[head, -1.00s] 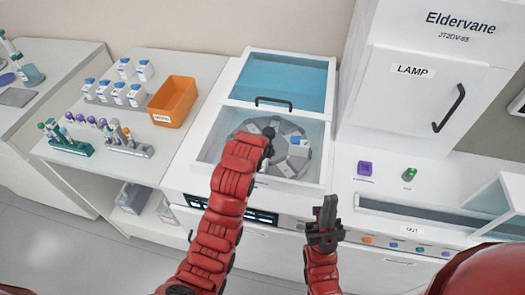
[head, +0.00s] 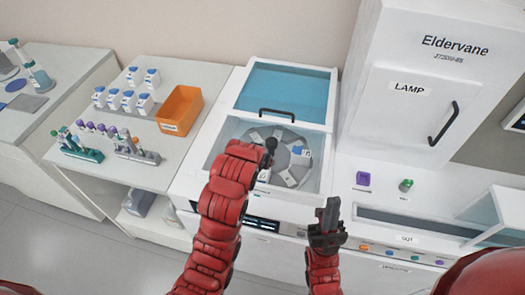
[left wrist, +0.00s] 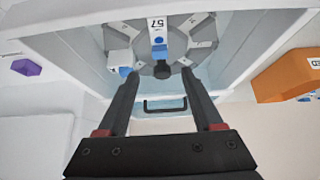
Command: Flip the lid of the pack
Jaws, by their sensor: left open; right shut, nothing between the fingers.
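In the left wrist view a white pack (left wrist: 157,27) marked 57, with a blue part, sits on the grey round carousel (left wrist: 203,28). A second white pack with blue (left wrist: 120,58) is beside it, near the left finger. My left gripper (left wrist: 159,80) is open, with the pack marked 57 beyond the gap between its fingertips; I cannot tell whether they touch anything. In the head view this gripper (head: 270,150) is over the carousel (head: 290,178) and its fingers are partly hidden. My right gripper (head: 328,215) is shut and empty, in front of the machine.
The carousel sits in a white machine (head: 187,183) whose blue clear lid (head: 288,88) has a black handle (head: 277,113). On the left bench are an orange bin (head: 180,108), several white bottles and tube racks (head: 80,148). A white cabinet marked LAMP (head: 405,110) stands right.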

